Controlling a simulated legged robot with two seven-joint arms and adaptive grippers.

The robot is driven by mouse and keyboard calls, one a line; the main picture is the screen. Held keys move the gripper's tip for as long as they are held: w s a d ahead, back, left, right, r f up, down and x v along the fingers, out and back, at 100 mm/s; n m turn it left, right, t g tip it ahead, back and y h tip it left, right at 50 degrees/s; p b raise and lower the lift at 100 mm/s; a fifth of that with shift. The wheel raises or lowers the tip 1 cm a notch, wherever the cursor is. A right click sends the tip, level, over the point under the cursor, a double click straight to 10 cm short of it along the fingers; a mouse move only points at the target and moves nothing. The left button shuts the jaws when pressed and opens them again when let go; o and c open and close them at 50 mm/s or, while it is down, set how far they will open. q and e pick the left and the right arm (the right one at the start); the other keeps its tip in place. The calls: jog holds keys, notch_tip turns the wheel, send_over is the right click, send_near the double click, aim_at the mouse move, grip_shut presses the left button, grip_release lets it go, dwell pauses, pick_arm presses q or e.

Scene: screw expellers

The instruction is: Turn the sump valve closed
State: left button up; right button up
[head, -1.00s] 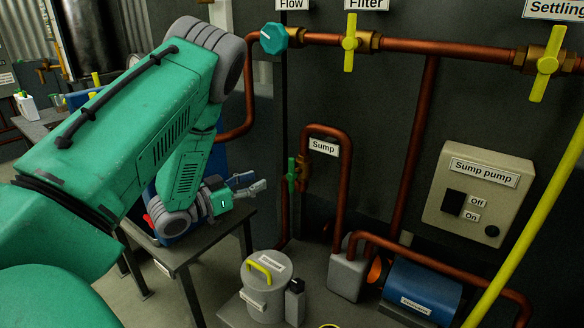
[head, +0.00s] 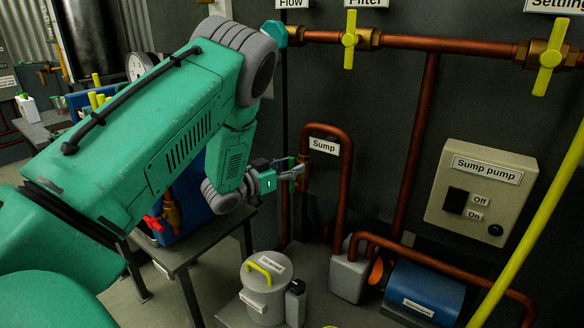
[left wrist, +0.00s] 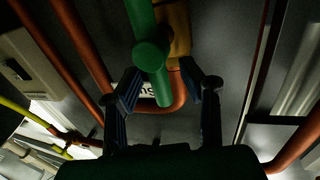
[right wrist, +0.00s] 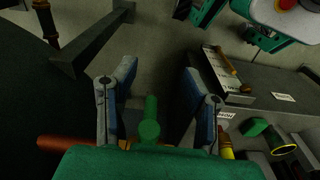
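The sump valve, with a brass body (head: 304,172) on a copper pipe, is left of the "Sump" label (head: 324,146) in the head view. My left gripper (head: 297,171) is at it and covers most of its green handle. In the left wrist view the green handle (left wrist: 152,57) runs up and down between the two spread fingers of my left gripper (left wrist: 166,80). Gaps show on both sides, and I cannot tell whether a finger touches it. My right gripper (right wrist: 160,80) is open in its own wrist view, with a green handle-like part (right wrist: 150,128) between its fingers. It is outside the head view.
A grey lidded pot (head: 265,290) and a blue pump motor (head: 424,288) stand below the valve. The "Sump pump" switch box (head: 480,190) is on the wall at right. A yellow pole (head: 530,220) crosses the right side. A dark table (head: 205,250) stands under my left arm.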

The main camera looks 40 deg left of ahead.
pick_arm(q)
grip_shut()
